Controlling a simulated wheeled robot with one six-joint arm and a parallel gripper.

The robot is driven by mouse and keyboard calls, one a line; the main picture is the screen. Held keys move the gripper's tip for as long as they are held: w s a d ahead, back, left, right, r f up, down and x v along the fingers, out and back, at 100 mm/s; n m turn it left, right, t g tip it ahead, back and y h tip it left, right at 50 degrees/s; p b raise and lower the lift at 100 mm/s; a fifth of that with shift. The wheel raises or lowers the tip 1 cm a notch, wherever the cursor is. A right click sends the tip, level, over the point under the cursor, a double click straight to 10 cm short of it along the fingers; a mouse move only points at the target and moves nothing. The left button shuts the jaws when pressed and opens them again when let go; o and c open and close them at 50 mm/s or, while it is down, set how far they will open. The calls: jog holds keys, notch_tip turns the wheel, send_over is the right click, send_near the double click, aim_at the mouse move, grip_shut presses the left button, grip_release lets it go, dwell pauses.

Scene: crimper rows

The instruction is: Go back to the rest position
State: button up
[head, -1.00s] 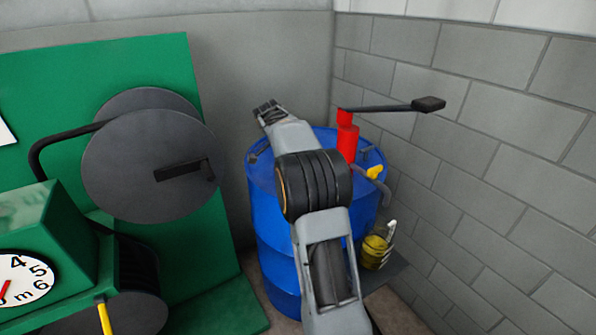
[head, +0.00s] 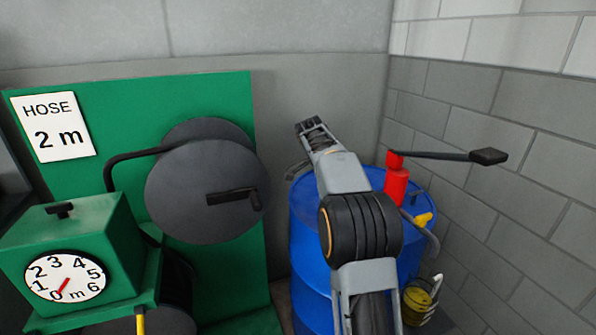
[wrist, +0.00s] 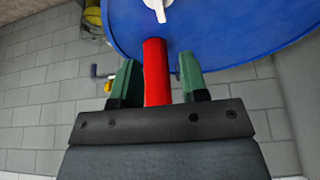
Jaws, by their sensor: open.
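My gripper (head: 312,126) is at the far end of my raised arm, above the left side of the blue drum (head: 306,240) in the head view. In the wrist view its two green fingers (wrist: 158,76) stand apart, open. A red pump body (wrist: 155,72) shows in the gap between them; I cannot tell its depth there. In the head view the red pump (head: 397,187) stands on the drum, to the right of my gripper and apart from it. My forearm hides part of the drum.
A green hose stand with a dark reel (head: 200,195), a dial (head: 66,277) and a "HOSE 2 m" sign (head: 52,125) is at left. The pump's black handle (head: 488,156) reaches right. A yellow bucket (head: 417,303) sits by the drum. Grey block walls close the corner.

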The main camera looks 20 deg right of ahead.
jog(key=s+a+f+n+t+y+p, duration=0.1)
jog(key=s+a+f+n+y+p, duration=0.1)
jog(key=s+a+f+n, duration=0.65)
jog(key=s+a+r+n+t+y+p, duration=0.1)
jog(key=s+a+r+n+p, duration=0.2)
jog(key=s+a+n, duration=0.2)
jog(key=s+a+r+n+t+y+p, duration=0.1)
jog(key=s+a+r+n+t+p, duration=0.1)
jog(key=s+a, duration=0.5)
jog(key=s+r+n+p, duration=0.1)
jog(key=s+r+n, duration=0.1)
jog(key=s+n, duration=0.1)
jog(key=shift+s+r+y, duration=0.15)
jog(key=shift+s+y, duration=0.15)
jog(key=shift+s, duration=0.15)
